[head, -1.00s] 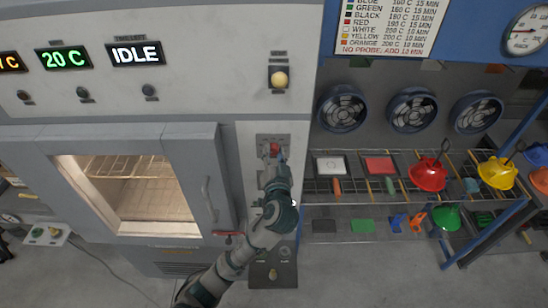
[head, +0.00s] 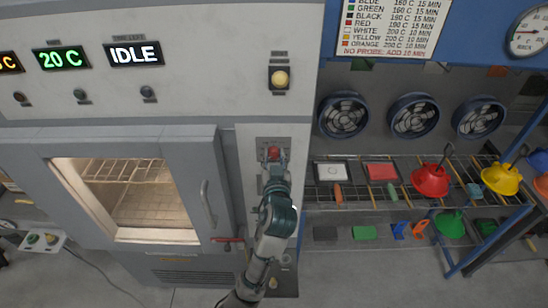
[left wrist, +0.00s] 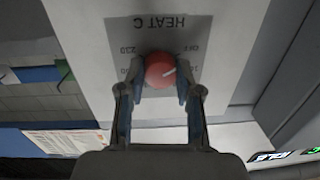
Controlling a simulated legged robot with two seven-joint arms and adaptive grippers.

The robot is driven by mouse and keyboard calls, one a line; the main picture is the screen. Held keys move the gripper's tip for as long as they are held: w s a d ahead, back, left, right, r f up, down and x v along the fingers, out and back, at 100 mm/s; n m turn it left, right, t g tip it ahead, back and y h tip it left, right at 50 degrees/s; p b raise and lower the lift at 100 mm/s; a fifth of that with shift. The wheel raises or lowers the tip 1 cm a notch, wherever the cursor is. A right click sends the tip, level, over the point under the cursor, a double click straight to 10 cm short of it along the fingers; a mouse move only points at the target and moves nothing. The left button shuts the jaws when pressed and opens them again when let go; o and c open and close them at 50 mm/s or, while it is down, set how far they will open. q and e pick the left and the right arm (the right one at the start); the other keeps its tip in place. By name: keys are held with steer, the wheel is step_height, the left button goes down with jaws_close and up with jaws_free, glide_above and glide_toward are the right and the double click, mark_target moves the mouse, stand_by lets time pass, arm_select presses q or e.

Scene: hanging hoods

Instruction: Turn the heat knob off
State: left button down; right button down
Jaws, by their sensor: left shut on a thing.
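The red heat knob (head: 273,153) sits on a grey plate on the oven's right-hand panel. In the left wrist view the knob (left wrist: 159,70) has a white pointer line, and the plate (left wrist: 150,40) reads "HEAT C", upside down, with "OFF" and "230" marked. My left gripper (head: 273,160) reaches up to the knob from below. Its two fingers (left wrist: 158,92) are on either side of the knob, shut on it. The pointer slants toward the upper right of that view, near the "OFF" side. My right gripper is in neither view.
The oven door (head: 190,185) with its handle is shut, left of the arm. Displays above read "20 C" (head: 61,58) and "IDLE" (head: 134,53). A rack on the right holds a red hood (head: 430,180), a yellow hood (head: 501,179) and coloured plates, under fans (head: 413,115).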

mark_target(275, 123)
arm_select(q)
steer(key=shift+f, duration=0.25)
steer(key=c, duration=0.8)
jaws_free()
steer(key=shift+d+r, duration=0.1)
steer(key=shift+d, duration=0.05)
steer(key=shift+r, duration=0.15)
step_height(275, 123, up, 10)
steer(key=shift+w+f, duration=0.15)
steer(key=shift+f, duration=0.05)
steer(key=shift+d, duration=0.1)
